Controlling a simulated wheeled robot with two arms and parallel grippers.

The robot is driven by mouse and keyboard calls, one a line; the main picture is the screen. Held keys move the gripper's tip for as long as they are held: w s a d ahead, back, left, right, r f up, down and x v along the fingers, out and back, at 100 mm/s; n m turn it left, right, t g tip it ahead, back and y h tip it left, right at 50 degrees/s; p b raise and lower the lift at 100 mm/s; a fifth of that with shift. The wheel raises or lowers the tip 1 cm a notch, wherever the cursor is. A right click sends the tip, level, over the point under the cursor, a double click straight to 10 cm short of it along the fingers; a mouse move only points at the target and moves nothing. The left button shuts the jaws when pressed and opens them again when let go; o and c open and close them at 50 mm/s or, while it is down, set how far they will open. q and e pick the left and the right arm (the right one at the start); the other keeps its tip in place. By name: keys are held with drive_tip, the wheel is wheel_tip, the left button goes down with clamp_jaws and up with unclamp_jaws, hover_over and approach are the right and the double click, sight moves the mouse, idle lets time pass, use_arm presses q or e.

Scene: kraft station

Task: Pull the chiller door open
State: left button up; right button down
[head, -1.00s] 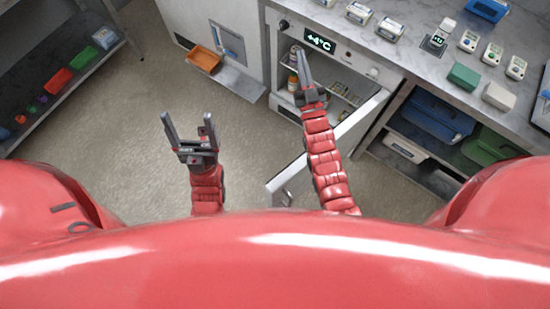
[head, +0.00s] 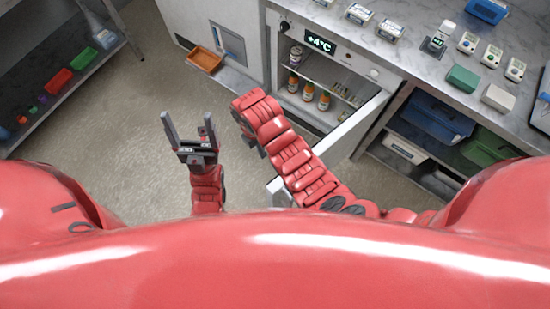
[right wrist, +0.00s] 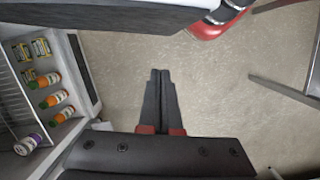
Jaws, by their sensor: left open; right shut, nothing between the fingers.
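The chiller (head: 290,52) is under the counter with a lit +4°C display. Its door (head: 352,127) stands wide open, swung out toward me, and my right arm covers part of it. Bottles (head: 307,91) show on the shelves inside; they also show at the left of the right wrist view (right wrist: 50,100). My left gripper (head: 188,114) is open and empty above the floor, left of the chiller. My right arm bends left in front of the opening, and its fingers are hidden in the head view. In the right wrist view my right gripper (right wrist: 160,72) is shut and empty above the floor.
An orange tray (head: 205,59) sits by the cabinet left of the chiller. Blue (head: 436,117) and green (head: 488,150) bins stand on shelves to the right. Small devices and boxes lie on the counter (head: 420,62). The floor (head: 110,140) at left is clear.

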drive_tip(key=s+d+f+p, duration=0.3)
drive_tip(key=s+d+f, duration=0.1)
drive_tip(key=f, duration=0.5)
drive_tip(key=shift+s+f, duration=0.2)
drive_tip(key=shift+s, duration=0.6)
drive_tip(key=shift+d, duration=0.1)
